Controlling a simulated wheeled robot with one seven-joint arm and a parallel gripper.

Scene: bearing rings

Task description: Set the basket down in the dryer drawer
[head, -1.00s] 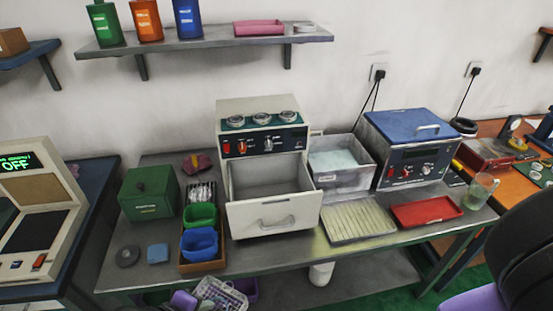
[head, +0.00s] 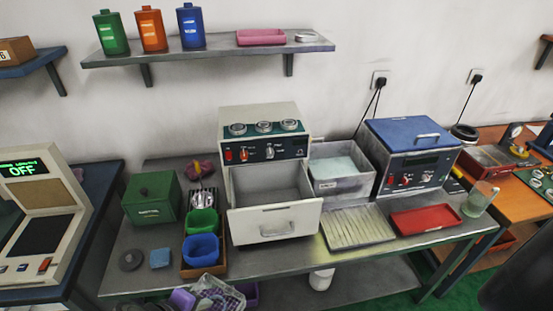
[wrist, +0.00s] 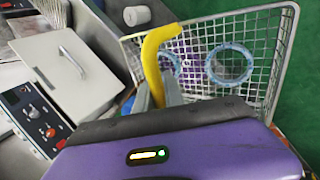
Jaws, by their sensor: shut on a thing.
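The basket is a white wire basket (wrist: 262,40) with a yellow handle (wrist: 152,55); blue rings (wrist: 229,63) show inside it. My gripper (wrist: 160,92) is shut on the yellow handle. In the head view the basket (head: 219,294) shows at the bottom edge, partly cut off, in front of the table and lower left of the drawer. The dryer (head: 265,119) is a cream box with a dark control panel. Its drawer (head: 277,223) is pulled open and its visible inside is empty. The drawer front (wrist: 72,75) is left of the basket in the wrist view.
Left of the drawer, a wooden tray (head: 204,271) holds green (head: 201,222) and blue (head: 201,248) cups. A clear tub (head: 342,170) stands right of the dryer. A ribbed tray (head: 357,227) and a red tray (head: 425,215) lie to the right.

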